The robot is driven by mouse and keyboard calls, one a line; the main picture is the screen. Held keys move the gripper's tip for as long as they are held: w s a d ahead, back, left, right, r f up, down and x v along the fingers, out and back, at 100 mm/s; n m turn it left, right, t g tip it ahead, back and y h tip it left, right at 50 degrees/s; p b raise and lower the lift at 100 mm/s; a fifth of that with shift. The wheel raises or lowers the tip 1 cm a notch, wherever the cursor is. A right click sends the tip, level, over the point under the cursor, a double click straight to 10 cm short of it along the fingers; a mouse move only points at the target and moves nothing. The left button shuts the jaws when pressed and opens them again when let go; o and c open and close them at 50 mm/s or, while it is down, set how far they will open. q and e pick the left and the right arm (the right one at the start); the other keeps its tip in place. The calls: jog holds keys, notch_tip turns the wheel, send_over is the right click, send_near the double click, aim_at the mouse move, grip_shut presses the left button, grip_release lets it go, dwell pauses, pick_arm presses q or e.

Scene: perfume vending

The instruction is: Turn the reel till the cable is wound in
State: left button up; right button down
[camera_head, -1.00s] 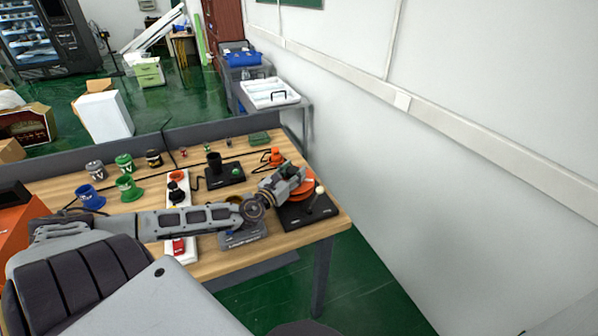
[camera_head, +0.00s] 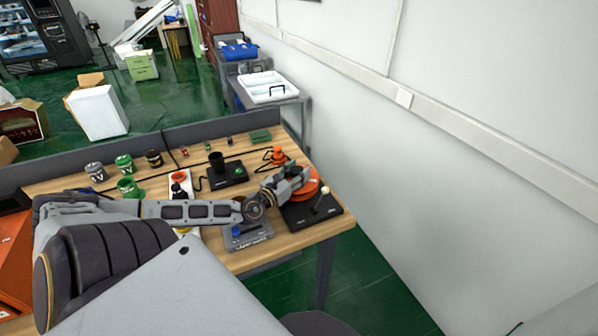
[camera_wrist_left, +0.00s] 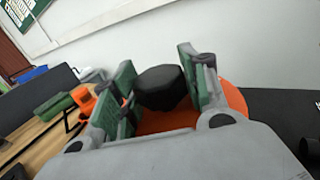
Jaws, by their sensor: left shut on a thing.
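The orange reel (camera_head: 312,187) sits on a black base (camera_head: 318,213) at the table's right end. In the left wrist view the orange disc (camera_wrist_left: 236,99) lies behind and below a black faceted knob (camera_wrist_left: 161,87). My left gripper (camera_head: 298,178) reaches over the reel from the left. In the left wrist view its green-padded fingers (camera_wrist_left: 160,72) stand on either side of the knob, holding it. A dark cable (camera_head: 262,169) runs on the table beside an orange piece (camera_head: 277,156). How much cable is on the reel is hidden. My right gripper is out of view.
A pale-tipped lever (camera_head: 322,192) stands on the base, close to my gripper. A grey device (camera_head: 248,238) lies under my left forearm. The wall is to the right.

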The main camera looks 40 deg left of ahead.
aim_at(297, 169)
pick_arm(q)
jog(key=o, duration=1.5)
jog(key=shift+c, duration=0.2)
jog(key=shift+r, duration=0.15)
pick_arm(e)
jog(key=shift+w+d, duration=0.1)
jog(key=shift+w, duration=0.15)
pick_arm(q)
jog(key=shift+r, duration=0.1)
jog(key=shift+r, duration=4.75)
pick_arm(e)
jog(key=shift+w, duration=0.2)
